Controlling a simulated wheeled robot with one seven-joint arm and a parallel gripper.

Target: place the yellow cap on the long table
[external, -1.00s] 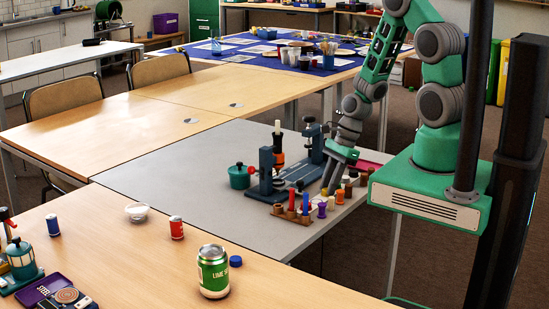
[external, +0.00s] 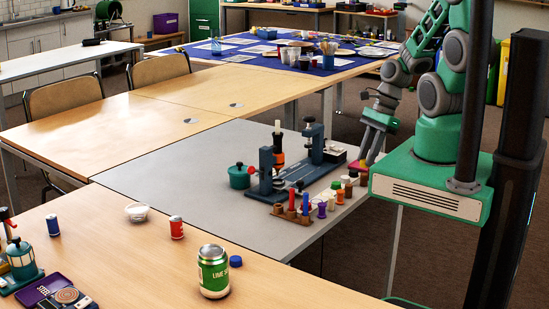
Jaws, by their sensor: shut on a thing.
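My gripper (external: 368,160) is at the right edge of the grey table (external: 170,165), pointing down beside a small red item (external: 379,158). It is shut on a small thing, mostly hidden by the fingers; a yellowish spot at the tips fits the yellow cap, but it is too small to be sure. A row of small coloured pieces (external: 321,208) stands left of and below the gripper in the picture. Several tables show, and I cannot tell which one is the long table.
A blue press-like stand (external: 266,172) and a green pot (external: 240,176) stand on the grey table. The wooden table behind (external: 100,145) is mostly clear.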

